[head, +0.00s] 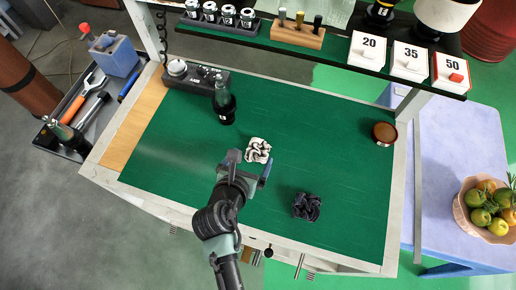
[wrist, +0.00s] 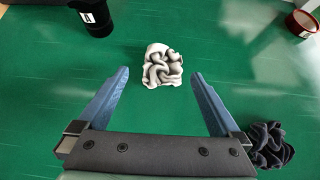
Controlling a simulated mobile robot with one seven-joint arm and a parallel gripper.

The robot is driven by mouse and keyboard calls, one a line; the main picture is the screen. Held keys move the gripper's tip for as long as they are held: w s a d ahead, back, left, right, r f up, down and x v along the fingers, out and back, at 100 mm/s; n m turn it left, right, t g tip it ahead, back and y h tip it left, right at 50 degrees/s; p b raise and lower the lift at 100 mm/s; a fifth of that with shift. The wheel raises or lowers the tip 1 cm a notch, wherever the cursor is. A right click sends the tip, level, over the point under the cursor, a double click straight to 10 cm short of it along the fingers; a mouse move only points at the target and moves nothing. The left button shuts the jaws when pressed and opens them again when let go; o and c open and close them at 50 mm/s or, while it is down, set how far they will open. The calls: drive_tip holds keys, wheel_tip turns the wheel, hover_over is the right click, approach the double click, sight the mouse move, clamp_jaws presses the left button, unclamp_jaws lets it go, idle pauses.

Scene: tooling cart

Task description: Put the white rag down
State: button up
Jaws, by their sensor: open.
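The white rag (head: 258,150) lies crumpled on the green work surface, near the middle of the cart top. In the wrist view the white rag (wrist: 162,66) sits just beyond the fingertips, centred between them. My gripper (head: 252,168) is open and empty, with its two blue fingers spread wide. In the wrist view my gripper (wrist: 163,72) shows nothing between its fingers. The head view does not show clearly how high the fingers are above the surface.
A dark rag (head: 307,207) lies to the right and also shows in the wrist view (wrist: 268,146). A dark bottle (head: 225,104) stands behind left. A small brown bowl (head: 384,133) sits at the right. The green surface (head: 320,150) between them is clear. A shelf (head: 340,62) overhangs the back.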

sight(258, 148)
drive_tip(key=w, duration=0.1)
drive_tip(key=w+d+f, duration=0.1)
drive_tip(key=w, duration=0.1)
drive_tip(key=shift+w+d+f, duration=0.2)
drive_tip(key=shift+d+f, duration=0.1)
drive_tip(key=shift+d, duration=0.05)
drive_tip(key=shift+w+d+f, duration=0.15)
drive_tip(key=shift+w+f, duration=0.3)
drive_tip(key=shift+w, duration=0.05)
drive_tip(key=shift+r, duration=0.1)
drive_tip(key=c, duration=1.4)
